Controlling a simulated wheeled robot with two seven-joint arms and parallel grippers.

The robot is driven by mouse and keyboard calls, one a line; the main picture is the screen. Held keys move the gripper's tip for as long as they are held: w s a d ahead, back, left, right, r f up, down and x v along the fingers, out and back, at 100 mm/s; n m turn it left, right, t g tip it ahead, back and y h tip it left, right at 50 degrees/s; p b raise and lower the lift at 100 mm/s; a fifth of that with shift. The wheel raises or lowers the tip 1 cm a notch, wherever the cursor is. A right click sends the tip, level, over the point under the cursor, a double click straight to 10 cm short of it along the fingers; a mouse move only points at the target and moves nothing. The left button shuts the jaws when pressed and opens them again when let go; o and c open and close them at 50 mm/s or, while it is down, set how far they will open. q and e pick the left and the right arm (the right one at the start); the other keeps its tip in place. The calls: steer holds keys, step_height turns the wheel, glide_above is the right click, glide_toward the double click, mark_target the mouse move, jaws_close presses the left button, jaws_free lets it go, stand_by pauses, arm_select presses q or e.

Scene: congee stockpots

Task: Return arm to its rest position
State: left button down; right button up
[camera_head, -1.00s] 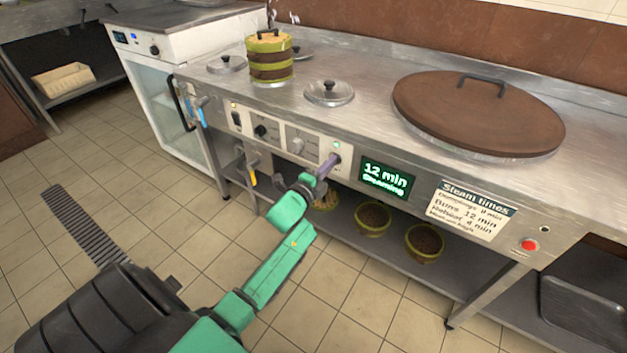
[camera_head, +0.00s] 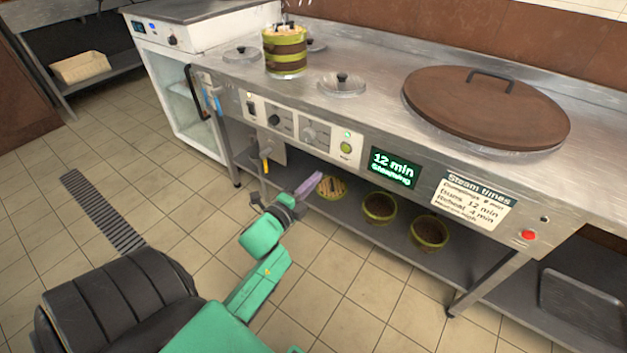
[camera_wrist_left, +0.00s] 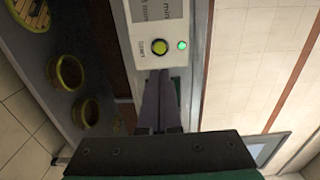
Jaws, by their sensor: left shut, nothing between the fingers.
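My left arm (camera_head: 262,284) is green and reaches in from the lower left over the floor. My left gripper (camera_head: 314,181) has purple fingers, shut and empty, in front of the steamer counter and below its control panel. In the left wrist view the closed fingers (camera_wrist_left: 160,100) point toward the panel's round yellow-green button with a lit green lamp. In the head view that button (camera_head: 346,147) is clear of the fingers. The display (camera_head: 394,168) reads 12 min, Steaming. My right gripper is not in view.
The steel counter (camera_head: 375,85) carries a steamer basket (camera_head: 285,52), small lids (camera_head: 342,84) and a large brown lid (camera_head: 487,107). Baskets (camera_head: 380,207) sit on the shelf below, near the gripper. A red button (camera_head: 528,235) is at the right. Tiled floor in front is open.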

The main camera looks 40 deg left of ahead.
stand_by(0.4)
arm_select(q)
steer(key=s+d+f+n+g, duration=0.1)
steer(key=s+f+n+g, duration=0.35)
steer(key=f, duration=0.55)
steer(key=s+d+f+n+g, duration=0.25)
steer(key=f+n+g, duration=0.2)
steer(key=f, duration=0.65)
steer(key=s+d+f+n+g, duration=0.3)
steer(key=s+f, duration=0.3)
steer(key=s, duration=0.1)
steer(key=s+d+f+n+g, duration=0.2)
steer(key=s+f+n+g, duration=0.15)
steer(key=s+f, duration=0.35)
steer(key=s+a+r+p, duration=0.1)
steer(key=s+r+p, duration=0.4)
steer(key=s+p, duration=0.3)
steer(key=s+a+r+g+p, duration=0.1)
steer(key=s+r+p, duration=0.4)
steer(key=p, duration=0.9)
steer(key=shift+s, duration=1.85)
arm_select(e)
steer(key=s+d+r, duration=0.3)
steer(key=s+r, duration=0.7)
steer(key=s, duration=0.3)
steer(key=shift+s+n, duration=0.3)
